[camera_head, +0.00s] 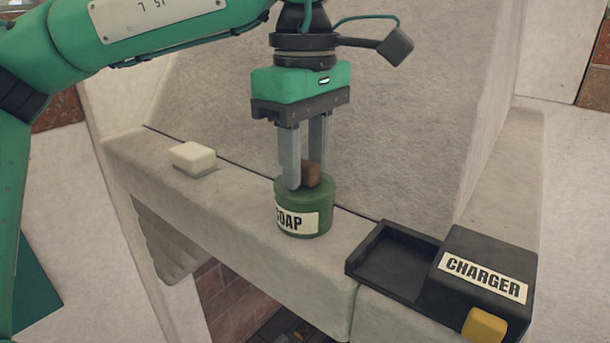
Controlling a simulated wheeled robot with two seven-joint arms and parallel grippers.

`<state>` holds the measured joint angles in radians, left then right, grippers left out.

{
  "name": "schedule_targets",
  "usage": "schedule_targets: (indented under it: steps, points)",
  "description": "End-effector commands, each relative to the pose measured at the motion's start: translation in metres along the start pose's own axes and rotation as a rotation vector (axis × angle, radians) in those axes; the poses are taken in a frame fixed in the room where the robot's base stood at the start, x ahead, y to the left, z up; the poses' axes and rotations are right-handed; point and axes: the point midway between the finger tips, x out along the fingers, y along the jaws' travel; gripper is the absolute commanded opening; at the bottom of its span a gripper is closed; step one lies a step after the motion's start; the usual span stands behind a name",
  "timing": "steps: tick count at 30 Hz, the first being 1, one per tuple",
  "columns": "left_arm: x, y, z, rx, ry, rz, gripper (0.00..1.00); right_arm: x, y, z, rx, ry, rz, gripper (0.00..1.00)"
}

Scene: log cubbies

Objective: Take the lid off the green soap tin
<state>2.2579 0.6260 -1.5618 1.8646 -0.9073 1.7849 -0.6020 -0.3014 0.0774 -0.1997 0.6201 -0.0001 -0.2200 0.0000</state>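The green soap tin (305,220) stands upright on the pale stone ledge in the head view, with a white label partly reading SOAP. Its green lid is seated on top and has a brown knob (312,175). My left gripper (303,173) points straight down over the tin. One finger is at the near left side of the knob and the other goes down behind it. The fingers are close to the knob, but I cannot tell whether they press on it. My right gripper is not in view.
A cream soap bar (193,158) lies on the ledge (240,225) left of the tin. A black charger (475,280) with an empty tray and a yellow block (484,326) is to the right. A stone wall rises close behind the tin.

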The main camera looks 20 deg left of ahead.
Motion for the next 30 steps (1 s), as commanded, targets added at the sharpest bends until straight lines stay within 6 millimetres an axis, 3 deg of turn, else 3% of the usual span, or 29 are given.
schedule_targets:
  steps: [1,5,19,26,30]
  points:
    - [0.0,0.0,0.0,0.0,0.0,0.0,0.24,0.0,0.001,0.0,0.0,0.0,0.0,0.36]
    - [0.0,0.0,0.0,0.0,0.0,0.0,0.0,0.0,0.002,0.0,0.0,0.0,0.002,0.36]
    - [-0.008,0.0,0.001,0.001,0.001,0.001,0.0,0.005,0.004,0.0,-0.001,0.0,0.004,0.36]
    - [-0.041,0.001,0.001,0.0,-0.001,0.003,0.0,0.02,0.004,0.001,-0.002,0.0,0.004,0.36]
    - [-0.076,0.0,0.001,-0.001,-0.001,0.005,0.0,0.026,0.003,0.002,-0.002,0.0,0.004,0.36]
